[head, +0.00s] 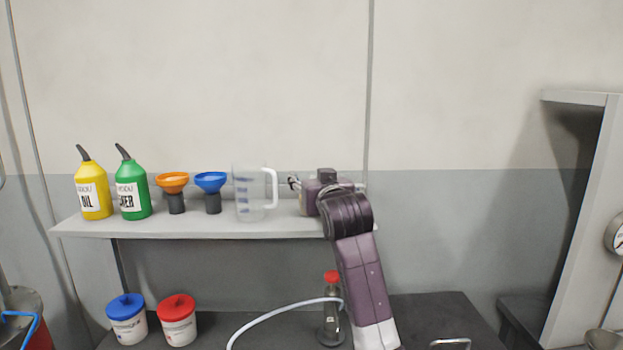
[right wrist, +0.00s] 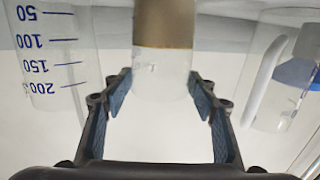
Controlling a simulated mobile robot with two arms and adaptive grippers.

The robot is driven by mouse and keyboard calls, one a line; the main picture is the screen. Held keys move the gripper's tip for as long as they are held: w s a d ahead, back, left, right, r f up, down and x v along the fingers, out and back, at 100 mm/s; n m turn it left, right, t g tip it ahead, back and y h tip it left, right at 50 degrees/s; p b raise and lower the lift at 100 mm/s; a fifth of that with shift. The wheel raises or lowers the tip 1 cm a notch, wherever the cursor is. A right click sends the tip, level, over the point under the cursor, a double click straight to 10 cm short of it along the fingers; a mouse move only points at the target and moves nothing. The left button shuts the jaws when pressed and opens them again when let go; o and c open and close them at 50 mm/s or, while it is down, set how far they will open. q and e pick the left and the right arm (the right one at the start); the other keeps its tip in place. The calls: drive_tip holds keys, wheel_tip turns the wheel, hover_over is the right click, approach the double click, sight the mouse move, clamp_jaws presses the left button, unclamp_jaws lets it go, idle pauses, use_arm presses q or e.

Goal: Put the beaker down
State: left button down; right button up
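In the right wrist view my right gripper (right wrist: 161,74) has its two blue-padded fingers against both sides of a clear beaker (right wrist: 162,92) with a brown part at the picture's top. That view looks upside down. In the head view my right gripper (head: 296,184) is at the shelf (head: 200,229), right of a clear jug (head: 250,200), and mostly hidden by my own arm. The held beaker cannot be made out there. I cannot tell whether it touches the shelf. My left gripper is out of view.
Yellow (head: 94,195) and green (head: 132,195) bottles, an orange funnel (head: 172,182) and a blue funnel (head: 211,181) line the shelf. A marked clear vessel (right wrist: 60,60) stands close beside the held beaker. Two lidded tubs and a red-capped bottle (head: 331,312) stand below.

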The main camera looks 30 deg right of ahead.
drive_tip(key=shift+r, duration=0.1)
drive_tip(key=shift+s+a, duration=0.1)
drive_tip(key=shift+s, duration=0.05)
drive_tip(key=b+v, duration=0.2)
drive_tip(key=v, duration=0.9)
drive_tip(key=shift+s+b, duration=0.3)
drive_tip(key=shift+b, duration=0.1)
drive_tip(key=shift+a, duration=0.15)
